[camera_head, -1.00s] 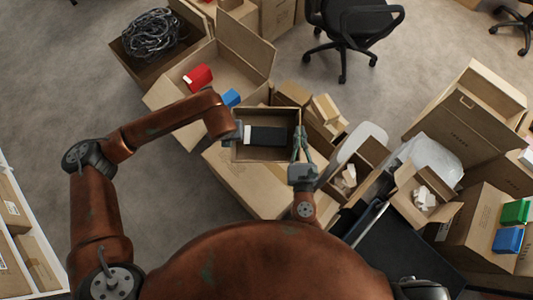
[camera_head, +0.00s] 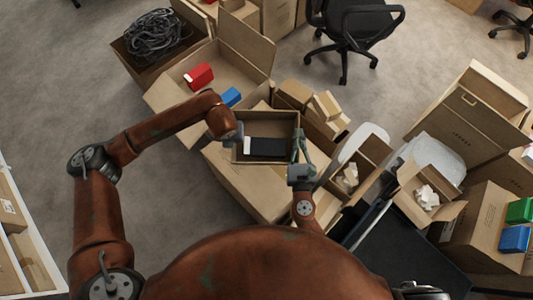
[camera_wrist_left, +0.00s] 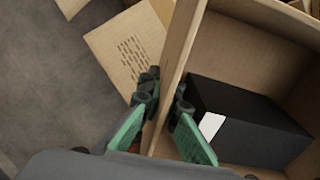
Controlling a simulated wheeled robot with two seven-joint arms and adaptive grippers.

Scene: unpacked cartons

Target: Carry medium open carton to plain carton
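The medium open carton (camera_head: 291,124) is a brown open-topped box with a black block (camera_head: 265,146) with a white label inside. It appears level, over a larger closed carton (camera_head: 235,186); I cannot tell whether they touch, or which carton is the plain one. My left gripper (camera_wrist_left: 165,92) has its fingers on both sides of one wall, closed on it; in the head view it is at the carton's left side. My right gripper (camera_head: 299,147) has its fingers at the right wall and appears closed on it.
A long open carton (camera_head: 243,46) with red and blue items and a carton of dark cables (camera_head: 125,62) stand at the upper left. Small boxes (camera_head: 322,112) and open cartons with packing crowd the right. An office chair (camera_head: 350,20) is behind. Grey floor is clear at left.

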